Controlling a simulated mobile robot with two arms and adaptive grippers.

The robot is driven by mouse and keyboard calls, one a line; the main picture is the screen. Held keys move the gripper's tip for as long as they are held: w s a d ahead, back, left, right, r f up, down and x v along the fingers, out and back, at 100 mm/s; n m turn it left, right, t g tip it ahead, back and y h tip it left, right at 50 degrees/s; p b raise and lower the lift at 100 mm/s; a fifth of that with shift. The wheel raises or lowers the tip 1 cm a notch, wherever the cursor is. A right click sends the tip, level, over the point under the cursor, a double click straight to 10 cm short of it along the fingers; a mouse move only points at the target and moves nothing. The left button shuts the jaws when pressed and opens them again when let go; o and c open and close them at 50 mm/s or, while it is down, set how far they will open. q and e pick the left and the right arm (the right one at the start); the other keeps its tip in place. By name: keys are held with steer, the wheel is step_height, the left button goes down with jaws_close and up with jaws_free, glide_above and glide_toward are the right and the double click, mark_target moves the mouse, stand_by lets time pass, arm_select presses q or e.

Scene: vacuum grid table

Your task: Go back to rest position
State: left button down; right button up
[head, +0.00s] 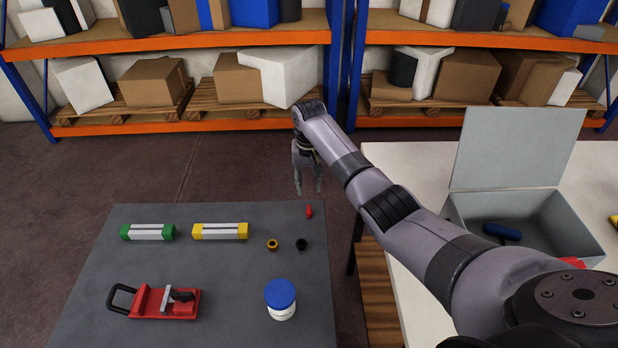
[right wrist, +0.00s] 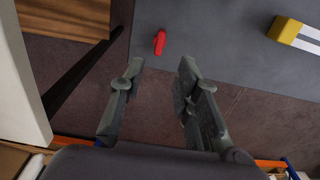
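My right arm comes in from the right in the head view, and its gripper (head: 308,180) hangs just past the far right corner of the grey table. In the right wrist view its two fingers (right wrist: 160,85) are spread apart with nothing between them. A small red piece (head: 309,211) lies on the table near that corner, close to the gripper but apart from it. It also shows in the right wrist view, beyond the fingertips (right wrist: 160,42). My left gripper is in neither view.
The grey table (head: 235,285) holds a green-ended block (head: 148,232), a yellow-ended block (head: 220,231), two nuts, a red clamp (head: 165,303) and a blue-lidded jar (head: 281,300). A white table (head: 405,165) with an open grey box (head: 520,215) stands right. Shelves stand behind.

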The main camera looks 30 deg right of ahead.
step_height(320, 180, up, 2)
steer(key=shift+r, duration=0.1)
stand_by(0.5)
